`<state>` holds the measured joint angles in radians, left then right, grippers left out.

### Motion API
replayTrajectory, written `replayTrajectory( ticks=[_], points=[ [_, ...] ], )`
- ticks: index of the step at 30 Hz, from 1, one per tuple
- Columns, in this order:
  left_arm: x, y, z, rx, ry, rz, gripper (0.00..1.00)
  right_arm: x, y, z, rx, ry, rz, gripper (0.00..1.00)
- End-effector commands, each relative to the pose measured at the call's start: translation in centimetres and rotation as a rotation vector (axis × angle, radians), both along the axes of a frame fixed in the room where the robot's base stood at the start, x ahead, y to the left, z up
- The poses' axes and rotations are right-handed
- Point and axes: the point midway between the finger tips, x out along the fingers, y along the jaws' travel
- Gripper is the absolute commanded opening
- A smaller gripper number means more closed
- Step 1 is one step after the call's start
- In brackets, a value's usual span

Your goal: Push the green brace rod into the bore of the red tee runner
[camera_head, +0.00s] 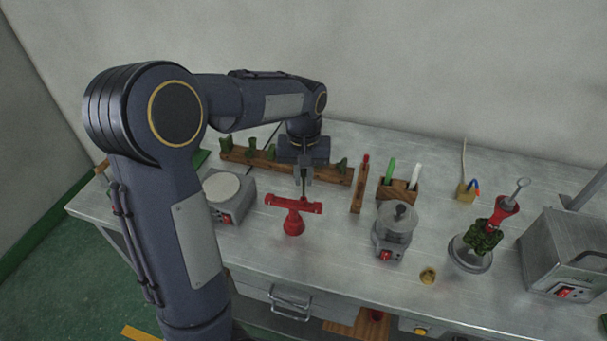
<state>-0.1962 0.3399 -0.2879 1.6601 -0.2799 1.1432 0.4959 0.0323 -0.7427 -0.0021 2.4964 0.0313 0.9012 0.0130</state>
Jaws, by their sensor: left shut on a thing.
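The red tee runner (293,225) stands near the middle of the table, its crossbar on top and a rounded foot below. My left gripper (304,174) points down just behind and above the crossbar, shut on a thin dark green rod, the green brace rod (304,188). The rod hangs roughly upright, and its lower end comes close to the crossbar's right half in the picture. I cannot tell whether its tip touches the crossbar or sits in the bore. The upper part of the rod is hidden by the gripper. My right gripper is not in view.
Behind the tee runner is a wooden rack (331,173) with green parts. A hot plate (229,194) stands left. A narrow wooden block (358,195), a pen holder (397,192) and a round pot (395,228) stand right. The tabletop in front of the tee is clear.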

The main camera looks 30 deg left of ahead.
Motion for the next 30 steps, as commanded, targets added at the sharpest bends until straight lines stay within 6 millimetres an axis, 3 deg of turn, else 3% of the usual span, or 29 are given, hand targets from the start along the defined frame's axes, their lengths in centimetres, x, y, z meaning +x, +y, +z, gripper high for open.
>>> replayTrajectory(
  ticks=[30],
  points=[
    [0.00, 0.01, -0.90, 0.000, 0.000, 0.000, 0.00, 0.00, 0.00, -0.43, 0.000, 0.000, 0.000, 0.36]
  ],
)
